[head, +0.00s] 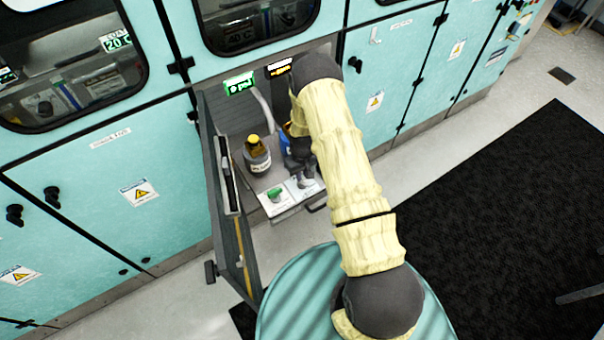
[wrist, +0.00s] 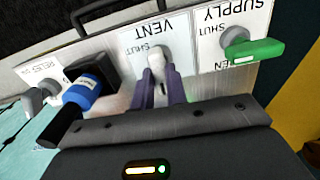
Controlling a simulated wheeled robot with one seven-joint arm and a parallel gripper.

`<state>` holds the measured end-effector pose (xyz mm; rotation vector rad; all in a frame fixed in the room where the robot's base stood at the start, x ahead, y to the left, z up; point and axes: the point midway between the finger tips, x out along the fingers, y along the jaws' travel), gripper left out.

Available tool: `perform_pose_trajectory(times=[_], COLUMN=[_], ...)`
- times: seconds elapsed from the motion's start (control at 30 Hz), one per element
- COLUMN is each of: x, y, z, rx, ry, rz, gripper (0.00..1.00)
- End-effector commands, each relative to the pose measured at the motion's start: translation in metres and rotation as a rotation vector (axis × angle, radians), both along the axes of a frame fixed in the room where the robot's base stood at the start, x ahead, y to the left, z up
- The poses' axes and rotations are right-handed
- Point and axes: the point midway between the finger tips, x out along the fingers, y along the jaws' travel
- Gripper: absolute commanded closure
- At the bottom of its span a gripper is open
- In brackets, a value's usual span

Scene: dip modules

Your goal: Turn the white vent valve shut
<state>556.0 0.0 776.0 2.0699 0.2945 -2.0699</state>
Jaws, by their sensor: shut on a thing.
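The vent valve has a white handle (wrist: 156,62) on a white plate marked VENT, which reads upside down in the wrist view. My gripper (wrist: 160,84) has its two purple fingers on either side of this handle, closed on it. The word SHUT shows just beside the handle's far end; any other mark on the plate is hidden by the fingers. In the head view, my gripper (head: 303,181) reaches down to the valve panel (head: 282,208) inside the open bay, and its wrist covers most of the vent valve.
The green supply valve handle (wrist: 254,50) sits close beside the vent plate. A blue-and-black fitting (wrist: 84,92) and a grey knob (wrist: 38,98) are on the other side. A yellow-capped bottle (head: 257,157) stands behind the panel. An open door (head: 238,225) bounds the bay's left.

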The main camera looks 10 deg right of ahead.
Motion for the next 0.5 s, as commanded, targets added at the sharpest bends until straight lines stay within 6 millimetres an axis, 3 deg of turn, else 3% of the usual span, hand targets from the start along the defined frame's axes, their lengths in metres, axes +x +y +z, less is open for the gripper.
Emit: perform_pose_trajectory(times=[0.5], x=[0.0001], y=[0.0], z=[-0.0026], rx=[0.0], ry=[0.0], rz=[-0.326], gripper=[1.0])
